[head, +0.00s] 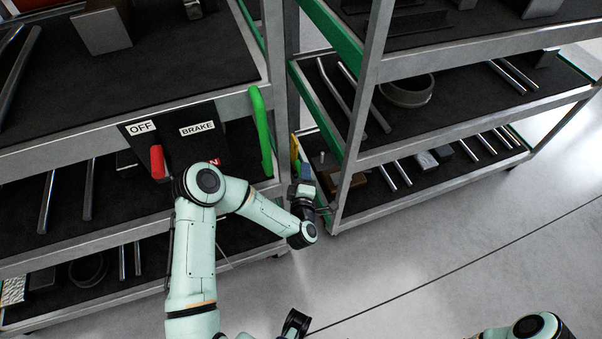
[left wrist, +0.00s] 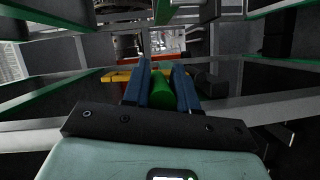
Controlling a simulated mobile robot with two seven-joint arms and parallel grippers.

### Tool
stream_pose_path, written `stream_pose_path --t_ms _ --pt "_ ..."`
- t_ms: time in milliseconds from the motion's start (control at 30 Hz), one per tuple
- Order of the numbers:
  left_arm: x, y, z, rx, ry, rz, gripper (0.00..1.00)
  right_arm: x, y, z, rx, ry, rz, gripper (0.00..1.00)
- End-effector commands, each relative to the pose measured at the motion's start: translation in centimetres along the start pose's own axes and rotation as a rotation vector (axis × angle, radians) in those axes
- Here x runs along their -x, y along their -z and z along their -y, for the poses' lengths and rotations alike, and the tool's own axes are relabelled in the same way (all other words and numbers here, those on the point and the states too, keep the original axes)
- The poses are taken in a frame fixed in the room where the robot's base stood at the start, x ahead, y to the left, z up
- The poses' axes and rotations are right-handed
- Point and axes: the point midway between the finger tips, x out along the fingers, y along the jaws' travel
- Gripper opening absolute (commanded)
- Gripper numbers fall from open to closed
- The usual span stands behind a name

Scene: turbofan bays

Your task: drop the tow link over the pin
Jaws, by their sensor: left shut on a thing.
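My left gripper (head: 303,172) is at the gap between the two shelf carts, beside the right cart's lower shelf. In the left wrist view its blue fingers (left wrist: 162,88) are shut on a green round grip (left wrist: 161,95). A yellow bar (left wrist: 118,76) lies crosswise just past the fingers and seems joined to this grip; I take them as the tow link. Its yellow part (head: 294,150) also shows in the head view. A small upright peg (head: 322,157) on the right cart may be the pin; I cannot tell. A black part (head: 295,322) at the bottom may be my right gripper; its jaws are unclear.
The left cart (head: 130,260) has a black panel marked OFF and BRAKE with a red handle (head: 157,162), and a green curved bar (head: 262,130) at its corner. The right cart's shelves (head: 455,135) hold rods, blocks and a ring. Clear floor (head: 430,265) lies in front.

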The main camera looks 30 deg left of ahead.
Motion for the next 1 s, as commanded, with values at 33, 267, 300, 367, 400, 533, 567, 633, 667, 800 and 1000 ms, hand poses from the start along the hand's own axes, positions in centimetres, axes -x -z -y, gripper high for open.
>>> stream_pose_path --t_ms 33,267,300,367,400,533,567,633,667,800,1000 --pt "-0.2 -0.2 -0.4 -0.036 0.009 0.000 0.00 0.2 -0.1 0.1 0.000 0.000 0.002 0.45" --pt "-0.7 -1.4 -0.4 -0.236 0.091 -0.002 0.00 0.6 -0.3 0.1 -0.001 -0.002 0.009 0.45" --pt "-0.8 -1.7 -0.3 -0.271 0.105 -0.002 0.00 0.7 -0.3 0.1 -0.001 -0.003 0.010 0.45" --pt "-0.9 -2.0 -0.2 -0.323 0.127 -0.001 0.00 0.7 -0.4 0.1 -0.002 -0.003 0.011 0.45" --pt "-1.0 -2.2 -0.2 -0.359 0.142 -0.002 0.00 0.7 -0.4 0.1 -0.002 -0.003 0.012 0.45" --pt "-1.3 -2.8 0.1 -0.472 0.189 -0.003 0.00 0.8 -0.5 0.1 -0.002 -0.004 0.015 0.45" --pt "-1.3 -3.0 0.1 -0.498 0.199 -0.002 0.00 0.9 -0.5 0.1 -0.002 -0.004 0.015 0.45" --pt "-1.5 -3.3 0.3 -0.559 0.225 -0.003 0.00 1.0 -0.5 0.1 -0.002 -0.004 0.016 0.45" --pt "-1.5 -3.4 0.4 -0.586 0.237 -0.003 0.00 1.0 -0.5 0.2 -0.002 -0.004 0.015 0.45" --pt "-1.8 -4.0 0.8 -0.709 0.287 -0.003 0.00 1.3 -0.5 0.3 -0.001 -0.003 0.014 0.45" --pt "-2.1 -4.8 1.6 -0.885 0.360 -0.005 0.00 1.8 -0.5 0.5 -0.001 -0.003 0.012 0.45"
